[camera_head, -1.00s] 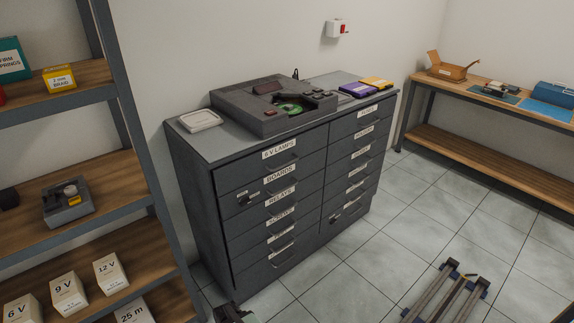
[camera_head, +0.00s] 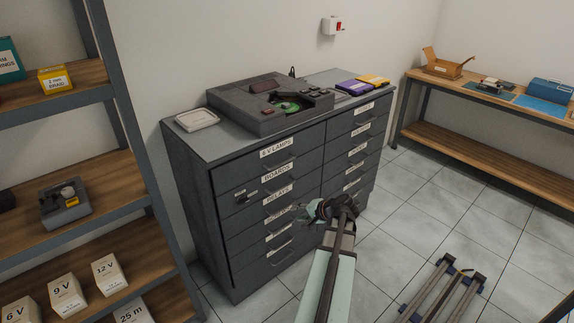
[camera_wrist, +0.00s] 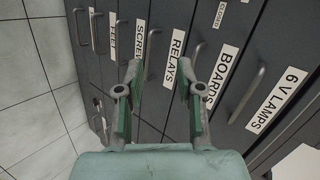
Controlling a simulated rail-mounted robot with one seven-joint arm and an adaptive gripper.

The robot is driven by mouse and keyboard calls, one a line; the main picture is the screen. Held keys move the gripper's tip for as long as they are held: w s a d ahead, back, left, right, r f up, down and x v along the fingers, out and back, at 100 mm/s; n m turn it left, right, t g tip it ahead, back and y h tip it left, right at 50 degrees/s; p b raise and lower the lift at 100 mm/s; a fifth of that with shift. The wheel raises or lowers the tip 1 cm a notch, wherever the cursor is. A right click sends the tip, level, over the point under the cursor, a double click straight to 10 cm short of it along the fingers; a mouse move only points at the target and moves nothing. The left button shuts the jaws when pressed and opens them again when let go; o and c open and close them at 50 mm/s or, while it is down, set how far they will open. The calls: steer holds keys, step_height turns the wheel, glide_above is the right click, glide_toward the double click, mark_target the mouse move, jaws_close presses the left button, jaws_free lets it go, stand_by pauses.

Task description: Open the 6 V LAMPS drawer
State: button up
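The 6 V LAMPS drawer (camera_head: 272,154) is the top drawer of the cabinet's left column, shut, with a white label and a bar handle. In the wrist view the 6 V LAMPS drawer (camera_wrist: 277,100) is at the right, seen sideways, with its metal handle (camera_wrist: 247,95) clear. My gripper (camera_head: 318,208) is in front of the cabinet, lower than that drawer and to its right. In the wrist view my gripper (camera_wrist: 158,75) is open and empty, its fingers apart over the RELAYS and SCREWS area. It appears apart from the handles.
A grey device (camera_head: 270,105) and a pale tray (camera_head: 197,120) sit on the cabinet top. A shelf rack (camera_head: 130,160) stands at the left and a workbench (camera_head: 480,150) at the right. A metal frame (camera_head: 445,292) lies on the floor. Tiled floor before the cabinet is partly free.

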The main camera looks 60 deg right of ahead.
steer(key=s+d+r+m+t+h, duration=0.2)
steer(key=d+r, duration=0.4)
steer(key=r, duration=0.2)
steer(key=t+h, duration=0.1)
steer(key=t, duration=0.1)
glide_toward(284, 163)
steer(key=shift+m, duration=0.5)
steer(key=shift+p+x, duration=2.15)
steer(key=shift+x, duration=3.15)
steer(key=shift+d+f, duration=0.1)
steer(key=shift+d, duration=0.05)
steer(key=shift+c, duration=0.4)
jaws_close()
